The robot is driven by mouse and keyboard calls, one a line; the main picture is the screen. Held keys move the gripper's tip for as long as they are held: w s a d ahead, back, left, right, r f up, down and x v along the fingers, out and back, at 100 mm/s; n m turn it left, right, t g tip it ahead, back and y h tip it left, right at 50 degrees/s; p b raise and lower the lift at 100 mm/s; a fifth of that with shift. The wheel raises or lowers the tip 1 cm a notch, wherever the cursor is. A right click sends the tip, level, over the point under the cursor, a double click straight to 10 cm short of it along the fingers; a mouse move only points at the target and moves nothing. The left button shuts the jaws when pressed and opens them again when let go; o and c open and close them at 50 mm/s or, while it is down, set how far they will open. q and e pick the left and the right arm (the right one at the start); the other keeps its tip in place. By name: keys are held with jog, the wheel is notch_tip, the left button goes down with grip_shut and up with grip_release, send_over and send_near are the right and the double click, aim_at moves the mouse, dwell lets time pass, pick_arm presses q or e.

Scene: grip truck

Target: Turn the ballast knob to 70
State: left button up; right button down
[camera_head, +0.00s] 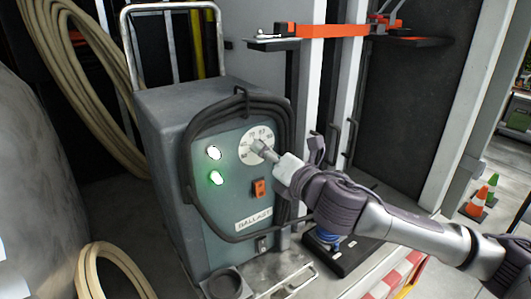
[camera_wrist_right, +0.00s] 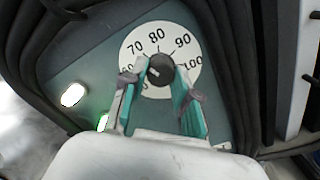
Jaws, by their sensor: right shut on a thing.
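The ballast box (camera_head: 230,203) is a grey-green unit with a white round dial (camera_head: 246,139) on its front. In the right wrist view the dial (camera_wrist_right: 157,38) shows 70, 80, 90 and 100; its lower left part is partly covered by a finger. The black knob (camera_wrist_right: 161,68) sits at the dial's centre. My right gripper (camera_head: 263,149) reaches in from the right and is shut on the knob, one finger on each side. A small light mark shows on the knob, but its exact reading is unclear. My left gripper is out of view.
Two lit lamps (camera_head: 215,165) and an orange switch (camera_head: 258,188) sit beside and below the dial. A black cable (camera_head: 193,125) loops around the panel. A metal handle frame (camera_head: 172,8) rises behind the box. Traffic cones (camera_head: 478,200) stand far right.

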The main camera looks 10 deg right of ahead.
jog(key=c, duration=0.9)
grip_release()
jog(key=shift+o, duration=0.2)
jog(key=v, duration=1.2)
jog(key=shift+d, duration=0.1)
